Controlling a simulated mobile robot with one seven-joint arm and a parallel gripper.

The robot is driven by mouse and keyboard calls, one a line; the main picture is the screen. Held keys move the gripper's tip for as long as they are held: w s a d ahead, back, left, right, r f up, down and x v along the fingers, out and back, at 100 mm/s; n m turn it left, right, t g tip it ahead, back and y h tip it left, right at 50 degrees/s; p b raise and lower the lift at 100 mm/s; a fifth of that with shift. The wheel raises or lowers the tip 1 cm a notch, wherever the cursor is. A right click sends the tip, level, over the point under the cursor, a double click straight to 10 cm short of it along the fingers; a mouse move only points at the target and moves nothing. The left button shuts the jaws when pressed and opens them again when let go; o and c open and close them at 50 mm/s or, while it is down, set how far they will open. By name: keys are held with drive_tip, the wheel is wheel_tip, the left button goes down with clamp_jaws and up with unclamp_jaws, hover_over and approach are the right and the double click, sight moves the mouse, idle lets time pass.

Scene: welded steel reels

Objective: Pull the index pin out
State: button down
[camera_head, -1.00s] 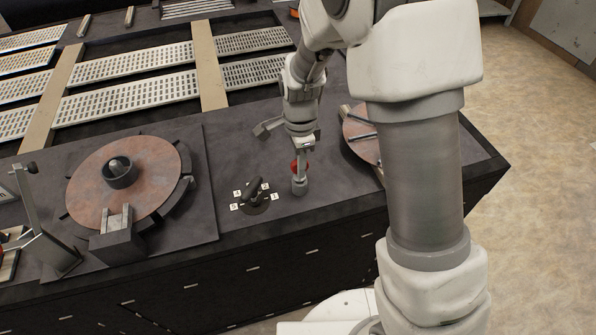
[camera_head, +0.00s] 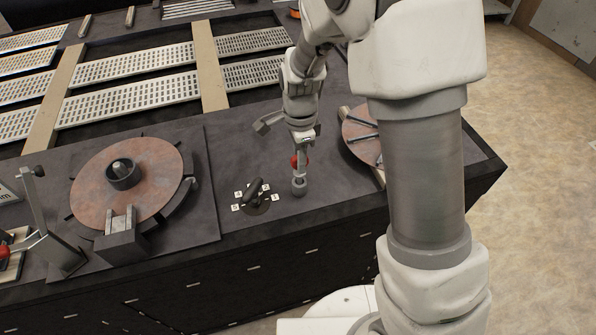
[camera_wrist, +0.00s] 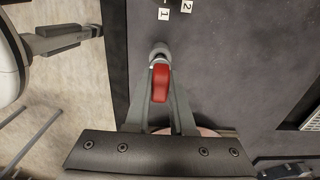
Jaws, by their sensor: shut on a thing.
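The index pin has a red grip (camera_head: 296,161), which also shows in the wrist view (camera_wrist: 161,84). It stands over a short round grey socket (camera_head: 299,187) on the dark bench top, also visible in the wrist view (camera_wrist: 158,52). A pale metal length shows between grip and socket. I cannot tell whether its lower tip is still inside the socket. My gripper (camera_head: 299,160) points down from above, its two fingers (camera_wrist: 161,95) shut on the red grip, one on each side.
A black selector knob (camera_head: 254,191) with numbered labels sits just left of the socket. A copper-coloured disc (camera_head: 145,190) with a hub lies farther left; another disc (camera_head: 355,126) with rods lies right, partly behind my arm. The bench's front edge is close.

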drive_tip(key=shift+r+p, duration=3.45)
drive_tip(key=shift+r, duration=1.3)
